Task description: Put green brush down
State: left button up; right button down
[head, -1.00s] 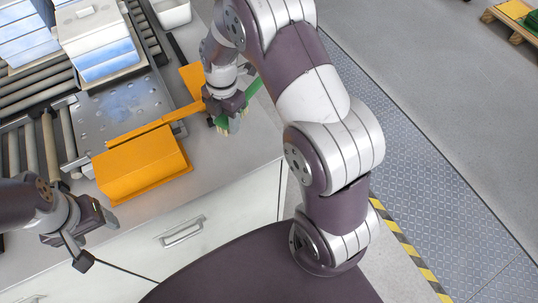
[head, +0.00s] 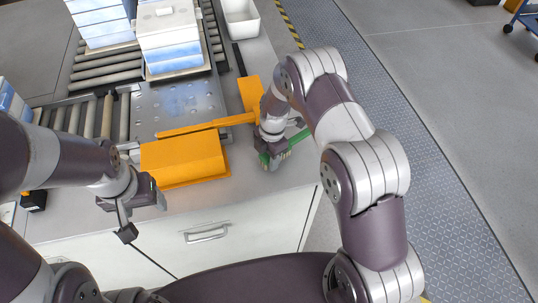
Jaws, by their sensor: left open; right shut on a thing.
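The green brush (head: 299,136) is in my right gripper (head: 269,150), over the grey worktop (head: 247,180) near its front right corner. Its green handle sticks out to the right and its pale bristles point down. My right gripper is shut on the brush and hides its middle. I cannot tell whether the bristles touch the worktop. My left gripper (head: 134,217) is open and empty, in front of the worktop's edge, to the lower left of the orange box.
An orange box (head: 184,158) with an orange bar (head: 205,126) behind it stands left of the brush. An orange block (head: 250,93) is behind. Blue-white stacks (head: 168,40) stand by the roller conveyor (head: 105,70). A white bin (head: 241,18) is at the back. Bare worktop lies around the brush.

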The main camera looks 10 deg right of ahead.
jog(key=shift+f, duration=0.45)
jog(key=shift+w+f, duration=0.15)
jog(key=shift+f, duration=0.25)
jog(key=c, duration=0.5)
grip_release()
